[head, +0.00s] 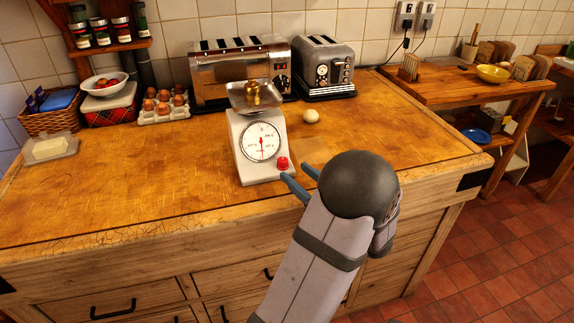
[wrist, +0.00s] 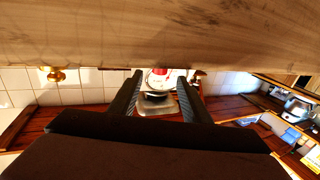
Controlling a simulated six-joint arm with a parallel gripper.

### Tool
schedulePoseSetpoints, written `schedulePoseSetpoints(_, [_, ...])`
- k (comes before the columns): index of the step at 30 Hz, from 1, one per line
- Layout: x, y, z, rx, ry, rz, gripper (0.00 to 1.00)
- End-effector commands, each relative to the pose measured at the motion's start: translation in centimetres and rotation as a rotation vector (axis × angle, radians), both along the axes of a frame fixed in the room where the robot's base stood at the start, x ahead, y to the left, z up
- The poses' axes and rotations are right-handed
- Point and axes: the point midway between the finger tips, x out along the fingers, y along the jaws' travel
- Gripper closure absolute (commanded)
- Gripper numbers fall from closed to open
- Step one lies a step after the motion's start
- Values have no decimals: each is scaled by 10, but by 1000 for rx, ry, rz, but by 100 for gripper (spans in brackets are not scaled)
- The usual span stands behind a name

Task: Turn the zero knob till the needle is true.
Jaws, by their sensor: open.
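A white kitchen scale (head: 246,168) stands on the worktop with a round dial (head: 251,142) facing front. The dial's red needle (head: 262,147) looks close to vertical; its exact reading is too small to tell. A brass weight (head: 253,92) sits in the metal pan (head: 240,101) on top. The red zero knob (head: 283,163) is at the scale's lower right front. My gripper (head: 292,170) is open just in front of the knob, one finger on either side of its line. In the wrist view, the red knob (wrist: 160,71) shows between the open fingertips (wrist: 159,77), with no clear contact.
A toaster (head: 225,90) and a grey toaster (head: 323,85) stand behind the scale. A small pale round item (head: 311,116) lies right of it. Eggs in a carton (head: 164,115) and a butter dish (head: 50,148) are at left. The worktop left of the scale is clear.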

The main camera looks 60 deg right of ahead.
Motion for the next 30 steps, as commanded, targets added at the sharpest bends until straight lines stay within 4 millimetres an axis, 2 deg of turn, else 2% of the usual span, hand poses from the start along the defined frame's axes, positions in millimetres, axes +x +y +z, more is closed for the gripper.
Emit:
schedulePoseSetpoints(6, [28, -12, 1, -1, 0, 4, 56])
schedulePoseSetpoints(12, [45, -21, 1, -2, 1, 2, 56])
schedulePoseSetpoints(24, [50, -24, 0, -2, 1, -1, 56])
schedulePoseSetpoints(25, [50, -24, 0, -2, 1, -1, 61])
schedulePoseSetpoints(27, [50, -24, 0, -2, 1, -1, 78])
schedulePoseSetpoints(30, [50, -24, 0, -2, 1, -1, 98])
